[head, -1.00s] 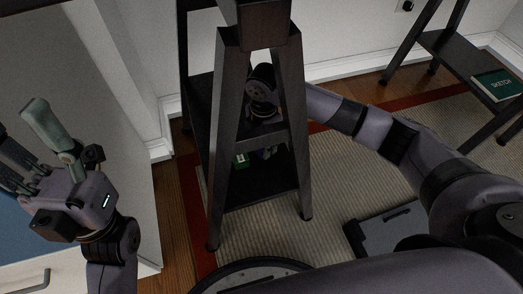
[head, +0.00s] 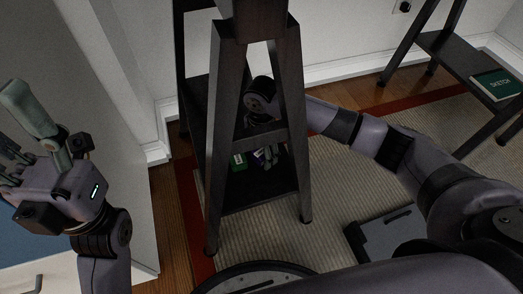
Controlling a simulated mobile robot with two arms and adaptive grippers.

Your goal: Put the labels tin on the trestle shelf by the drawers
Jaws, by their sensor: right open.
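The dark trestle shelf (head: 255,203) stands in the middle of the head view, with its lower board visible between the legs. A small green item with a pale mark (head: 238,160), which may be the labels tin, shows on or just above that board. My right gripper (head: 266,157) is inside the trestle frame, reached in from the right. It is open and close beside the green item, partly hidden by the crossbar. My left gripper (head: 22,165) is at the left edge; a grey-green rounded piece (head: 30,108) shows by it, and its jaw state is unclear.
A pale cabinet side (head: 105,130) stands left of the trestle. A second dark shelf (head: 455,65) at the upper right carries a green sketch book (head: 497,84). The trestle's legs and crossbar closely surround my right wrist. Striped rug (head: 335,190) lies to the right.

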